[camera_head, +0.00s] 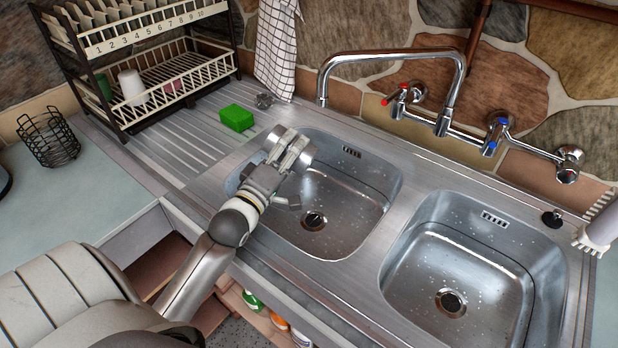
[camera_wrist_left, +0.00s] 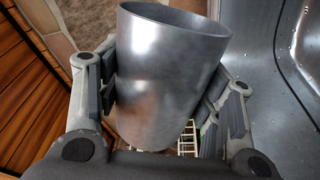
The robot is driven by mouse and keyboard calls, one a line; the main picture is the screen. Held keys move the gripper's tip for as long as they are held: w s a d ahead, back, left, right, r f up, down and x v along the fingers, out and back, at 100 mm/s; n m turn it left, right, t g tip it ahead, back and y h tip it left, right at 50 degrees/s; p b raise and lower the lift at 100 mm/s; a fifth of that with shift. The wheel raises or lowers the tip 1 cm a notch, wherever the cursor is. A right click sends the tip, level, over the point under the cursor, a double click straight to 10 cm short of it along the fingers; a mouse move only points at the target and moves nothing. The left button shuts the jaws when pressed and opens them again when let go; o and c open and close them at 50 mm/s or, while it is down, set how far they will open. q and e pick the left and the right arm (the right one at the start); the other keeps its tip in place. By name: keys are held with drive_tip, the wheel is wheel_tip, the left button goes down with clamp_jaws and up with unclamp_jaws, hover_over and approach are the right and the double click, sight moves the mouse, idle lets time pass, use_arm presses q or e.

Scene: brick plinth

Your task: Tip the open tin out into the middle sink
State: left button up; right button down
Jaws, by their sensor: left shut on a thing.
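My left gripper (camera_head: 288,150) is shut on a plain silver metal tin (camera_head: 306,151). It holds the tin above the left rim and back left part of the nearer-left sink basin (camera_head: 345,205). In the left wrist view the tin (camera_wrist_left: 165,85) fills the space between the two fingers (camera_wrist_left: 165,100), its rim toward the top of the picture. The inside of the tin is hidden. Two basins show in the head view; the other basin (camera_head: 480,255) is to the right. I cannot tell which is the middle one. My right gripper is not in view.
A green sponge (camera_head: 236,118) and a steel scourer (camera_head: 264,100) lie on the drainboard (camera_head: 170,140). A dish rack (camera_head: 150,70) and wire basket (camera_head: 48,138) stand farther left. A white brush (camera_head: 600,225) is at right.

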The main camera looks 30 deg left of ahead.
sight(296, 160)
use_arm(q)
drive_tip(key=shift+d+r+m+h+p, duration=0.2)
drive_tip(key=shift+d+m+p, duration=0.15)
drive_tip(key=shift+m+p, duration=0.4)
drive_tip(key=shift+d+r+m+h+p, duration=0.15)
drive_tip(key=shift+d+m+p, duration=0.2)
drive_tip(key=shift+m+p, duration=0.4)
idle(0.8)
drive_tip(key=shift+w+d+r+m+p, duration=0.1)
drive_tip(key=shift+d+m+p, duration=0.4)
drive_tip(key=shift+m+p, duration=0.35)
drive_tip(key=shift+w+d+r+m+p, duration=0.1)
drive_tip(key=shift+d+m+p, duration=0.4)
drive_tip(key=shift+m, duration=0.55)
idle(0.8)
drive_tip(key=shift+a+f, duration=0.1)
idle(0.8)
